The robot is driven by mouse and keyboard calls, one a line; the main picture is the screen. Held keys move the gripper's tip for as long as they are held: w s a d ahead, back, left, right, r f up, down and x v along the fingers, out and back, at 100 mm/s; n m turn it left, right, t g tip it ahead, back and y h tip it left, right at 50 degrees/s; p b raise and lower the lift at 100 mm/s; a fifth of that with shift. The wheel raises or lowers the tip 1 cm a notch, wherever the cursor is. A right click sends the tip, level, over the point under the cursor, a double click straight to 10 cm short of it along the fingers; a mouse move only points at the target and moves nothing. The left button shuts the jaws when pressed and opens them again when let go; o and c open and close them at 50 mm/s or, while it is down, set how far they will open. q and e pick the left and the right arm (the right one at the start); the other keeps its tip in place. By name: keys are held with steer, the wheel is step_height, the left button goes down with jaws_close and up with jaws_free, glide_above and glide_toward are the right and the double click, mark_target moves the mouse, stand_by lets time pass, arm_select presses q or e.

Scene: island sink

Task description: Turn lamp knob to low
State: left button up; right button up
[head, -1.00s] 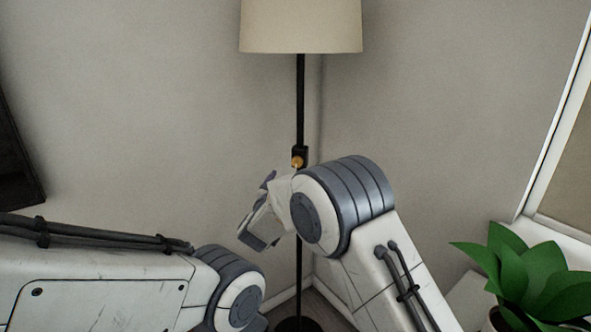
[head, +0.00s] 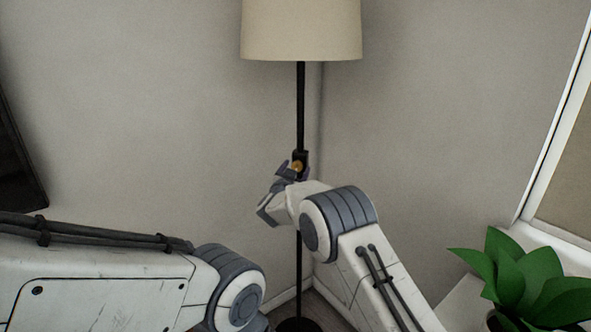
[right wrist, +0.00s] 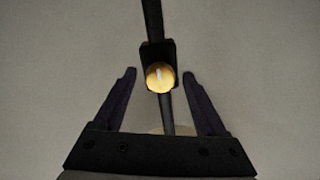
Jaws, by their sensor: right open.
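The floor lamp has a beige shade (head: 301,30) and a thin black pole (head: 300,100). A round brass knob (head: 297,166) sits on a black block on the pole. In the right wrist view the knob (right wrist: 160,77) shows a pale mark near its top, close to upright. My right gripper (head: 291,172) is at the knob's height in the head view. In the right wrist view my right gripper (right wrist: 160,78) is open, with one finger on each side of the knob and a gap to both. My left arm shows at lower left, but its gripper is out of view.
A green potted plant (head: 520,275) stands on a white surface at lower right, beside a window frame (head: 560,120). A dark panel (head: 18,160) is on the left wall. The lamp stands in the room's corner, with bare walls around it.

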jaws_close()
steer(key=shift+f+m+b, duration=0.25)
steer(key=shift+m+b, duration=0.65)
steer(key=shift+b, duration=0.15)
steer(key=m+b, duration=1)
steer(key=m, duration=0.1)
steer(key=shift+m, duration=0.3)
steer(key=shift+r+m+b, duration=0.1)
steer(key=shift+m+b, duration=1.3)
steer(key=shift+m, duration=0.8)
